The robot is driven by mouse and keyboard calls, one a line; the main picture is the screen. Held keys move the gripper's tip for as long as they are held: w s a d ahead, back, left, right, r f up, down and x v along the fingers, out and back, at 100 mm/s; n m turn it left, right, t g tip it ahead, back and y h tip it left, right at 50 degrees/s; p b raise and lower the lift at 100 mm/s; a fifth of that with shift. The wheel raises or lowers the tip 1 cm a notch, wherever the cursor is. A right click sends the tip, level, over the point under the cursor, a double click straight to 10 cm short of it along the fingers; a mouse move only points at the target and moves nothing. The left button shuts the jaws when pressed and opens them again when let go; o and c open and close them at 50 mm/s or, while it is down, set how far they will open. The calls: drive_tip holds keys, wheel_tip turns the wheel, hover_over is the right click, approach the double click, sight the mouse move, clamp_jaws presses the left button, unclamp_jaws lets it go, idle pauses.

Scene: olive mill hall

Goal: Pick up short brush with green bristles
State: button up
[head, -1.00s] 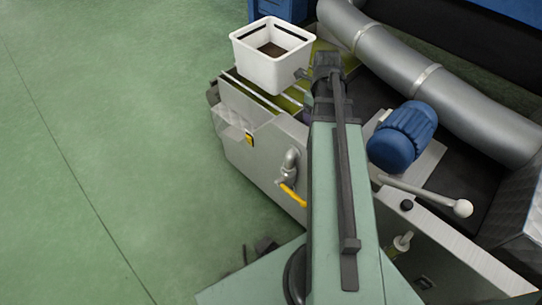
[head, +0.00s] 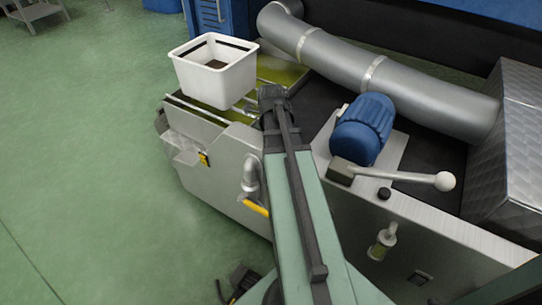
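I cannot make out a short brush with green bristles in the head view. My arm reaches away from me towards the far end of a steel machine. Its dark end, with my gripper (head: 273,97), is just right of and below a white square bin (head: 214,72). The fingers are too small and too hidden by the wrist to tell open from shut. I see nothing held. The bin stands upright on the machine's far left end, and a dark patch shows inside it.
The steel machine (head: 228,172) carries a blue motor (head: 361,130), a lever with a white ball (head: 445,181) and a small pale, greenish fitting (head: 382,242) on its side. A thick silver pipe (head: 335,62) runs behind. Green floor (head: 90,150) is open at left.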

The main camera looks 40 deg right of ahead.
drive_tip(key=shift+f, duration=0.3)
drive_tip(key=shift+c, duration=0.2)
drive_tip(key=c, duration=1)
drive_tip(key=shift+r+p, duration=0.15)
drive_tip(key=shift+p, duration=0.2)
wheel_tip(320, 180, up, 20)
drive_tip(key=p, duration=1.9)
drive_tip(key=shift+p, duration=0.35)
